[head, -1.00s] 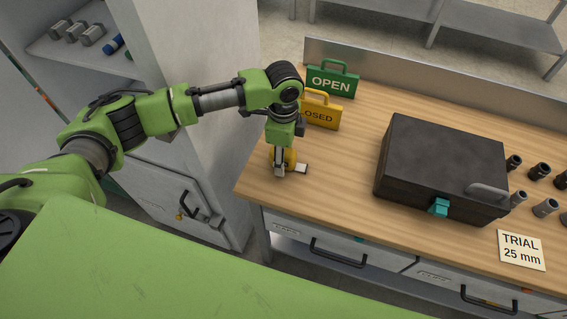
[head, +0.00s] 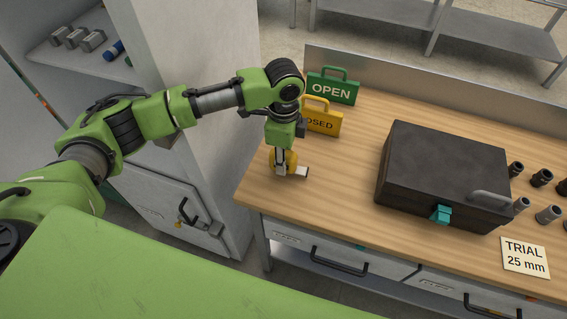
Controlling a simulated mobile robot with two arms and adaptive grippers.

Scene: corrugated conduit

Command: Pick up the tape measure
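The yellow tape measure (head: 292,160) stands at the left end of the wooden workbench, in front of the yellow sign. A light tab (head: 302,172) sticks out at its lower right. My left gripper (head: 281,170) points straight down at the tape measure, and its fingers cover much of it. One finger shows in front of the yellow body; the other is hidden behind it or the gripper. I cannot tell whether the fingers touch it. The tape measure appears to rest on the bench. My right gripper is not in view.
A green OPEN sign (head: 332,90) and a yellow CLOSED sign (head: 322,118) stand behind the gripper. A black case (head: 440,165) with a teal latch fills the bench middle. A grey cabinet (head: 195,120) stands left.

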